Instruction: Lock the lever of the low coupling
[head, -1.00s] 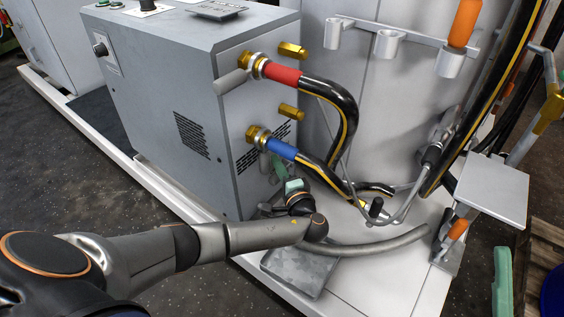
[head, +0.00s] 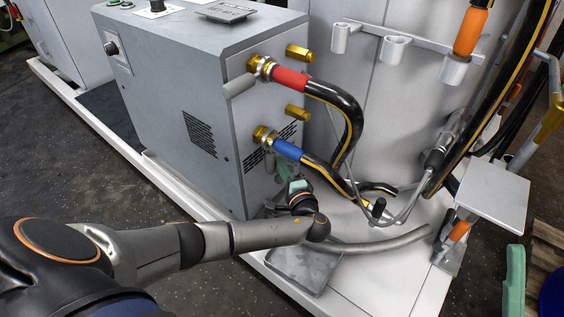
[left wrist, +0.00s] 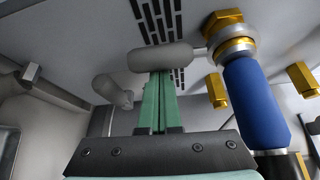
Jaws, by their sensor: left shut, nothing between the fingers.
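The low coupling is a brass fitting (head: 263,135) on the grey cabinet's face, with a blue-sleeved hose (head: 288,149) on it. In the left wrist view, the coupling (left wrist: 232,42) carries a grey lever (left wrist: 160,57) that points left from it. My left gripper (head: 284,170) is below the blue sleeve, close to the cabinet face. Its green fingers, seen in the left wrist view (left wrist: 160,85), are shut with nothing between them. Their tips are at the lever's grip; I cannot tell whether they touch it. The lever is largely hidden in the head view. My right gripper is out of view.
Above is a red-sleeved coupling (head: 290,79) with its own grey lever (head: 239,86). Brass plugs (head: 297,113) stick out nearby. Black hoses hang to the right of my gripper. A grey plate (head: 303,268) lies below, and a small shelf (head: 492,195) stands at right.

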